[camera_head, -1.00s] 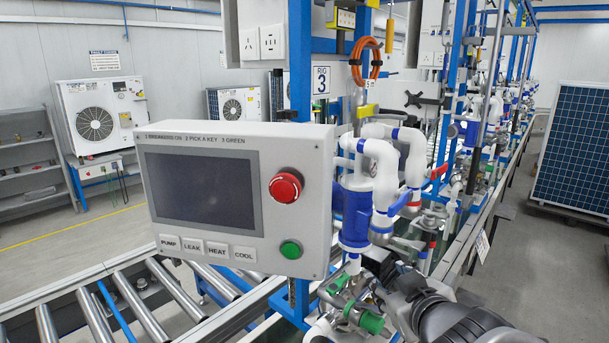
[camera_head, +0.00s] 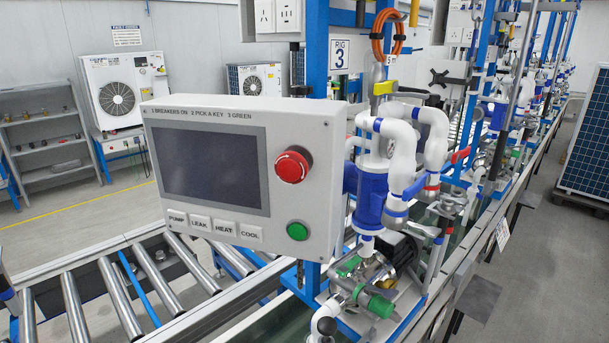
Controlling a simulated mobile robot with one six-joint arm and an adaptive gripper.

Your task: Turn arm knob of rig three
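The rig three control box (camera_head: 238,180) faces me in the middle, below a sign reading RIG 3 (camera_head: 339,56). It has a dark blank screen (camera_head: 208,170), a red mushroom knob (camera_head: 292,165) and a green round button (camera_head: 297,231). Keys marked PUMP, LEAK, HEAT and COOL (camera_head: 225,229) run along its lower edge. No label reading "arm" is visible, so I cannot tell which knob is meant. My gripper is not in view.
White insulated pipes (camera_head: 400,150), a blue-banded cylinder (camera_head: 369,200) and green-capped fittings (camera_head: 380,305) stand right of the box. A roller conveyor (camera_head: 120,290) runs at lower left. A solar panel (camera_head: 590,145) stands at far right, with clear floor (camera_head: 525,250) before it.

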